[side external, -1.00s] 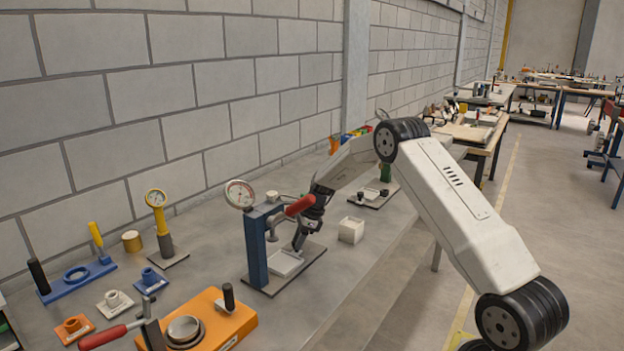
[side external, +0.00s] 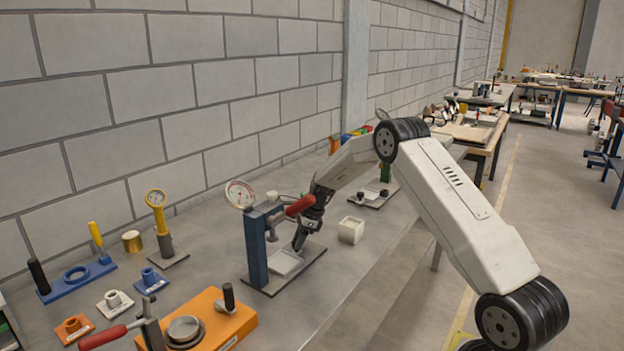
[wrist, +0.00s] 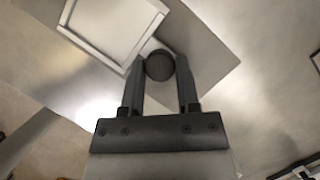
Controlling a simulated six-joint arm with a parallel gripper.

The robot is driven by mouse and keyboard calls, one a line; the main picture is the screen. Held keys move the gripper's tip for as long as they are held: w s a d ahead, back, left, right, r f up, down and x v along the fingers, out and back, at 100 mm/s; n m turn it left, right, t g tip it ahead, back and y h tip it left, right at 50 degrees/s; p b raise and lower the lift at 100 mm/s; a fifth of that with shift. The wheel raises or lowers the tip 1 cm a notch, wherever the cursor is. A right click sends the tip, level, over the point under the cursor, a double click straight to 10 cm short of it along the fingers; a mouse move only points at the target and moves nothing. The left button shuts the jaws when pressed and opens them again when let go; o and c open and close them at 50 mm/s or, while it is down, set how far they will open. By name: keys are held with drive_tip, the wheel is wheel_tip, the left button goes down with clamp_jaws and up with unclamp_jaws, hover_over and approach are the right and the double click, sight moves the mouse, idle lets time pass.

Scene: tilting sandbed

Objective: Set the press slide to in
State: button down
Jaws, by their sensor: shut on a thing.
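The blue press (side external: 256,248) stands on a grey base plate, with a round gauge on top and a red-handled lever (side external: 299,206) at its upper right. The press slide is a pale square tray (side external: 285,262) low on the base, to the right of the blue column; it also shows at the upper left of the wrist view (wrist: 110,28). My gripper (side external: 298,247) is down at the slide's edge. In the wrist view its two fingers are shut on a dark round knob (wrist: 160,66) beside the tray. How far the slide sits under the press is hard to tell.
A white open box (side external: 351,230) stands right of the press. A yellow gauge post (side external: 161,222) is to the left. An orange fixture (side external: 205,318) with a red-handled lever is in front. Bare bench lies between the press and the front edge.

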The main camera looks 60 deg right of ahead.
sight(285, 258)
drive_tip(key=shift+a, duration=0.1)
drive_tip(key=shift+a, duration=1.85)
drive_tip(key=shift+c, duration=1.6)
unclamp_jaws()
drive_tip(key=shift+a, duration=0.1)
drive_tip(key=shift+d+r, duration=0.3)
drive_tip(key=shift+r, duration=0.1)
drive_tip(key=v, duration=0.7)
drive_tip(key=shift+s+f, duration=0.1)
drive_tip(key=shift+s, duration=0.05)
